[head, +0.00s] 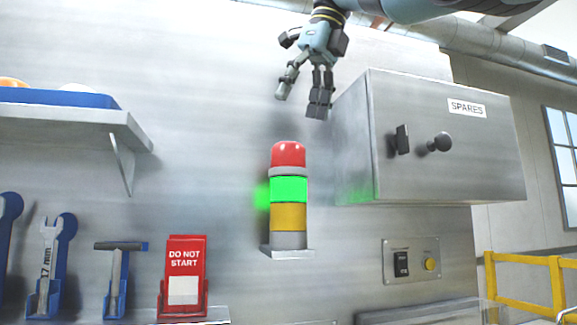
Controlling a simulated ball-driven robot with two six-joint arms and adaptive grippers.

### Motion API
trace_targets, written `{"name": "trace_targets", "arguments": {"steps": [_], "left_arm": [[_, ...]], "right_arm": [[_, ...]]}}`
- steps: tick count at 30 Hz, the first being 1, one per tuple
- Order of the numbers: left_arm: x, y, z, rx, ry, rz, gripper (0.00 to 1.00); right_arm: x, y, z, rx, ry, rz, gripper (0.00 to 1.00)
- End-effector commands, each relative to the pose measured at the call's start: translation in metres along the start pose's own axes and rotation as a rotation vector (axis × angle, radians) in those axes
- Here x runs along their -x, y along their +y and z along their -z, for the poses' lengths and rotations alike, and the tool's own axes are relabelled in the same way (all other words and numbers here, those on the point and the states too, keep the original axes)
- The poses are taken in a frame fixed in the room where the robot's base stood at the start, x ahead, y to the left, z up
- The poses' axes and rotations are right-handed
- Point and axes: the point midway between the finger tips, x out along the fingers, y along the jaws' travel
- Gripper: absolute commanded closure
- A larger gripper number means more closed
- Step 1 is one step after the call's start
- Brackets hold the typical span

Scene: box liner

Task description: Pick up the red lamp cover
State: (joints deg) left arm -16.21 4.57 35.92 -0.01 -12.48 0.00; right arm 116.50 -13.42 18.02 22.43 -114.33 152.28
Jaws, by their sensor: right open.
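The red lamp cover (288,154) is a domed cap on top of a stack light, whose green section (289,189) is lit above a yellow section (288,217). The stack stands upright on a small bracket (288,253) on the metal wall. My right gripper (302,106) hangs from the top of the head view, fingers pointing down. It is open and empty, above the red cover and apart from it. My left gripper is not in view.
A grey SPARES cabinet (470,152) juts out close to the right of the stack light. A shelf (60,124) with a blue tray (55,97) is at left. Below are a wrench (49,262), a hammer (120,270), a red DO NOT START sign (185,262) and a switch panel (412,270).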

Motion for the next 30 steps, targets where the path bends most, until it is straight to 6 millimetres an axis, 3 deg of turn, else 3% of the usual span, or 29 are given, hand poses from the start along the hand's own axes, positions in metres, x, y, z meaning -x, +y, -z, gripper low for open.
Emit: {"name": "trace_targets", "arguments": {"steps": [3, 7, 11, 19, 27, 30], "left_arm": [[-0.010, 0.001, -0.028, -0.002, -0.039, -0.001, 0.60], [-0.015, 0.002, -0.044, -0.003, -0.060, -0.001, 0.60], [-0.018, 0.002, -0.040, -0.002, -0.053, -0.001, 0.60], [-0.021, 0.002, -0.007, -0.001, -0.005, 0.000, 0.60], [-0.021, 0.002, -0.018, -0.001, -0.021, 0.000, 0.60], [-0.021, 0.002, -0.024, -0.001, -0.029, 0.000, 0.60]], "right_arm": [[-0.026, 0.000, 0.002, 0.000, 0.002, -0.002, 0.16], [-0.043, -0.001, 0.002, -0.001, 0.001, -0.001, 0.16], [-0.057, -0.002, 0.002, -0.001, 0.001, -0.002, 0.16], [-0.093, -0.004, 0.003, 0.000, 0.000, -0.001, 0.16], [-0.095, -0.004, 0.003, 0.000, 0.000, 0.000, 0.16], [-0.095, -0.004, 0.003, 0.000, 0.000, 0.000, 0.29]]}}
